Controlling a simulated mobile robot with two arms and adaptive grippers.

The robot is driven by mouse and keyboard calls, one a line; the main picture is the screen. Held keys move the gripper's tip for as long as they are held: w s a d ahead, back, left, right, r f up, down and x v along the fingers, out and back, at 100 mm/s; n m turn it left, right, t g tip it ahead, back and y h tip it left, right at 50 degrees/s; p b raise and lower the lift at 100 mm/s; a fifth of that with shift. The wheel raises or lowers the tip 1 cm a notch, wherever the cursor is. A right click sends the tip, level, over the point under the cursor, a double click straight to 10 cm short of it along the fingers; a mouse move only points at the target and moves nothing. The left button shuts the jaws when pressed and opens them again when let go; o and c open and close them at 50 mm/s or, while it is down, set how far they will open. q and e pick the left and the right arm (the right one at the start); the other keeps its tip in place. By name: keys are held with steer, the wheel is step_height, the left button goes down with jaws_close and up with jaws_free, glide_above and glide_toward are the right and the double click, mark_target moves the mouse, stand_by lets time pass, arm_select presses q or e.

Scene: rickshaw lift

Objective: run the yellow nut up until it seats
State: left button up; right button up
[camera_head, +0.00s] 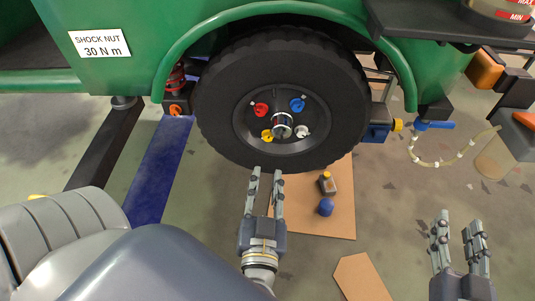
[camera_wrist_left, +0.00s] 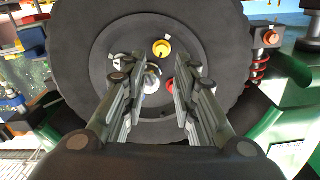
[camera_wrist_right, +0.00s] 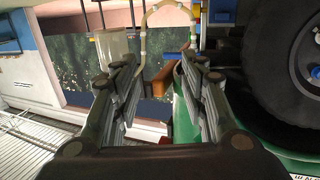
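The yellow nut (camera_head: 267,135) is at the lower left of the wheel hub in the head view. In the left wrist view the yellow nut (camera_wrist_left: 162,47) shows beyond the fingers, above the hub centre. Red (camera_head: 261,109), blue (camera_head: 297,105) and white (camera_head: 302,131) nuts sit around the same hub. My left gripper (camera_head: 265,175) is open and empty, with its fingers pointing up at the wheel, below the nut and apart from it. My right gripper (camera_head: 458,225) is open and empty at the lower right, away from the wheel.
The black wheel (camera_head: 220,120) sits under the green fender (camera_head: 165,60). A cardboard sheet (camera_head: 335,215) below it carries a small bottle (camera_head: 327,184) and a blue object (camera_head: 326,207). A sign (camera_head: 100,43) reads "SHOCK NUT 30 N m". A clear hose (camera_head: 440,163) hangs at the right.

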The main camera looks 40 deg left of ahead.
mark_target(268, 140)
arm_select(q)
steer(key=x, duration=1)
steer(key=shift+w+a+r+p, duration=0.25)
steer(key=shift+a+p, duration=0.1)
steer(key=shift+p, duration=0.05)
arm_select(e)
steer(key=f, duration=0.1)
steer(key=f+g, duration=0.1)
steer(key=s+f+g, duration=0.1)
steer(key=shift+d+h, duration=0.3)
arm_select(q)
steer(key=shift+c, duration=0.6)
jaws_close()
